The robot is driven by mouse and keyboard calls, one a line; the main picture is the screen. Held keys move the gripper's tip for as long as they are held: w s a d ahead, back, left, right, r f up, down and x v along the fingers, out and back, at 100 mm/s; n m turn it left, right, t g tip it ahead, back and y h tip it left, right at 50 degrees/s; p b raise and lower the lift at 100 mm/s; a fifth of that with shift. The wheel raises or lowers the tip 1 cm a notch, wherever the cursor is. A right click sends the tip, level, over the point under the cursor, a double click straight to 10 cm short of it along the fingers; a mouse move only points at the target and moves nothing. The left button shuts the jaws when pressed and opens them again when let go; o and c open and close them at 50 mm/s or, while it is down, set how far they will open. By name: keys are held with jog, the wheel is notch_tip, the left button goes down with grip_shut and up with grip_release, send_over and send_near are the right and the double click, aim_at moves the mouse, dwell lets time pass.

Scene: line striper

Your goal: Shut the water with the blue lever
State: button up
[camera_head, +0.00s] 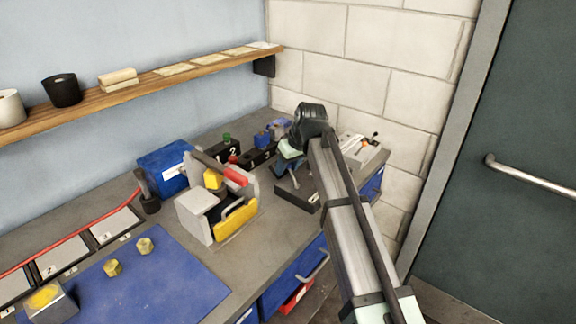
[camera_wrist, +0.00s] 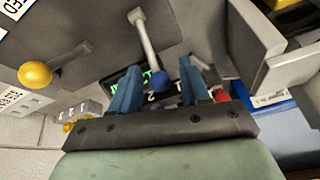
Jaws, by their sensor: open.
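The blue lever shows in the wrist view as a round blue knob (camera_wrist: 161,81) on the end of a thin grey rod that rises from a dark plate. My gripper (camera_wrist: 157,75) is open, with its two blue fingers apart. The knob appears between the fingers, nearer the middle of the gap; I cannot tell whether either finger touches it. In the head view my gripper (camera_head: 289,163) is over the dark base block (camera_head: 300,196) at the far right of the bench. My arm and wrist hide the blue lever there.
A yellow knob (camera_wrist: 35,74) on another lever is to the left in the wrist view. Numbered black boxes (camera_head: 222,153) stand behind my gripper. A pale box (camera_head: 360,153) is to its right by the brick wall. A grey holder (camera_head: 195,215) and blue mat (camera_head: 150,285) are left.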

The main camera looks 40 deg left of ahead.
grip_shut()
dwell(0.4)
